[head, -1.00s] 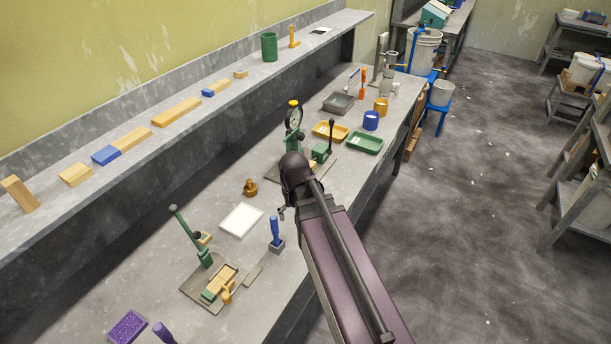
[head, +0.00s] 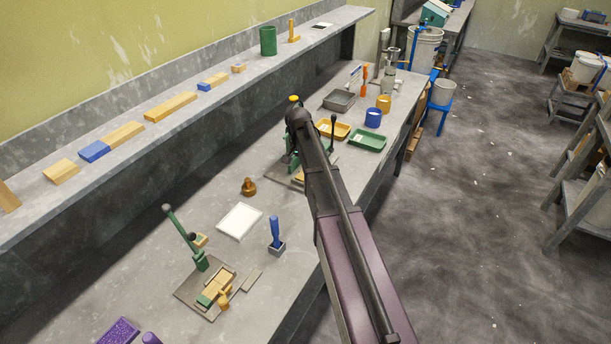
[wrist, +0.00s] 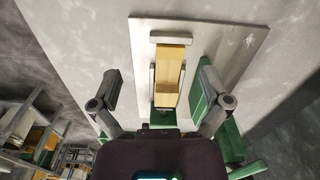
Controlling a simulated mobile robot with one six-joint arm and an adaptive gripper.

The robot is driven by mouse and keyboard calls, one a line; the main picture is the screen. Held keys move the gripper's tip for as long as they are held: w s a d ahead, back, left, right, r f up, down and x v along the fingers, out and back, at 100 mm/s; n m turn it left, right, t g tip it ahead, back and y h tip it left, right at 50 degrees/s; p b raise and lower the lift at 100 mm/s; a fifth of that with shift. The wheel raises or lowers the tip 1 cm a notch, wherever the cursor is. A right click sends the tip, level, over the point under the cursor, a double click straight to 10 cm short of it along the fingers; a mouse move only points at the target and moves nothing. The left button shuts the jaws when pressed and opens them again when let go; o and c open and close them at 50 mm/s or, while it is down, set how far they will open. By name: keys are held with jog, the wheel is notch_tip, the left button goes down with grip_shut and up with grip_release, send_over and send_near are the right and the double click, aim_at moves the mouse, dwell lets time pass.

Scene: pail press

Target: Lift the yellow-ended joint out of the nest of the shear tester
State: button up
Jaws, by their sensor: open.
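The shear tester (head: 292,161) stands on the bench in the head view, green and mostly hidden behind my arm. In the wrist view its pale base plate (wrist: 235,38) and green parts show from above. The yellow-ended joint (wrist: 169,70), a wooden strip with a deeper yellow far end, lies in the nest between grey metal walls. My gripper (wrist: 160,86) is open, one finger on each side of the joint and apart from it. Nothing is between the fingers except the joint seen below. How high the fingers are above it I cannot tell. The head view hides my fingers.
Yellow and green trays (head: 368,138) lie beyond the tester. A wall shelf (head: 140,150) runs along the left; open floor is at right.

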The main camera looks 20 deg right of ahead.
aim_at(302, 176)
jog(key=shift+m, duration=0.6)
jog(key=w, duration=0.1)
jog(key=w+d, duration=0.2)
jog(key=w, duration=0.1)
jog(key=shift+f, duration=0.4)
jog(key=shift+b, duration=0.3)
jog(key=shift+f+b, duration=1.05)
jog(key=shift+f, duration=0.1)
jog(key=shift+d+f+b, duration=0.1)
jog(key=shift+f+b, duration=2.5)
jog(key=shift+b, duration=0.05)
jog(key=shift+c, duration=0.2)
jog(key=c, duration=1.2)
